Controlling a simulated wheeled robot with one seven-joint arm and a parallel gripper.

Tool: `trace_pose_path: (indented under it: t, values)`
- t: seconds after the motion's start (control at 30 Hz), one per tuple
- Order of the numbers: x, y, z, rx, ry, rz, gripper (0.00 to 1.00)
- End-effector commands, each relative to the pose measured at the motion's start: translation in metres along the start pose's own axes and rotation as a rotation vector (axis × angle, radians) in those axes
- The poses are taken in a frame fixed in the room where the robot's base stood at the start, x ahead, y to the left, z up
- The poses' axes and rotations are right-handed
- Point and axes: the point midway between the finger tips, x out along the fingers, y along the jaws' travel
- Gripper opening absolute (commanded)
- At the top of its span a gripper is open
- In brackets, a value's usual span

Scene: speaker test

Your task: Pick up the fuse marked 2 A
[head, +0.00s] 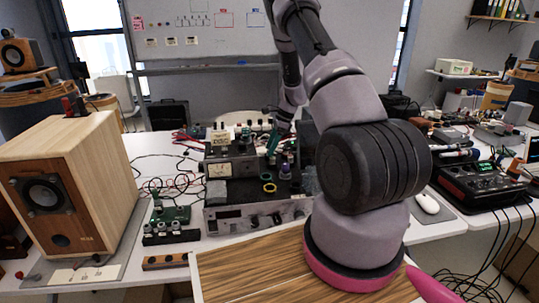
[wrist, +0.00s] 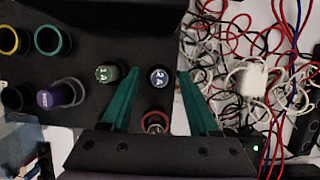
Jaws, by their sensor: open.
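My gripper is open and holds nothing. In the head view my gripper (head: 272,141) is over the grey equipment, and I cannot make out the 2 A fuse there. A green fuse marked 1 A (wrist: 106,73) stands just left of the left finger. A purple fuse (wrist: 62,94) stands farther left, its marking hard to read.
A yellow ring (wrist: 8,41), a green ring (wrist: 48,40) and a red-rimmed ring (wrist: 155,121) are round holders on the dark panel. Tangled wires with a white block (wrist: 248,80) lie to the right. A wooden speaker (head: 75,190) stands left in the head view.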

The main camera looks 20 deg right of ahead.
Motion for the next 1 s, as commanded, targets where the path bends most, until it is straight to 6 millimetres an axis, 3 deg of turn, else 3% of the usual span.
trace_pose_path:
  t: [0.13,0.2,0.3,0.67,1.0]
  values:
    - [0.0,0.0,0.0,0.0,0.0,0.0,0.57]
    - [-0.001,0.0,0.0,0.0,0.0,0.0,0.31]
    - [-0.001,0.0,0.0,0.0,0.0,0.0,0.0]
    - [-0.006,-0.001,0.002,-0.001,-0.001,-0.001,0.0]
    - [-0.064,-0.001,0.026,-0.003,0.0,-0.003,0.0]
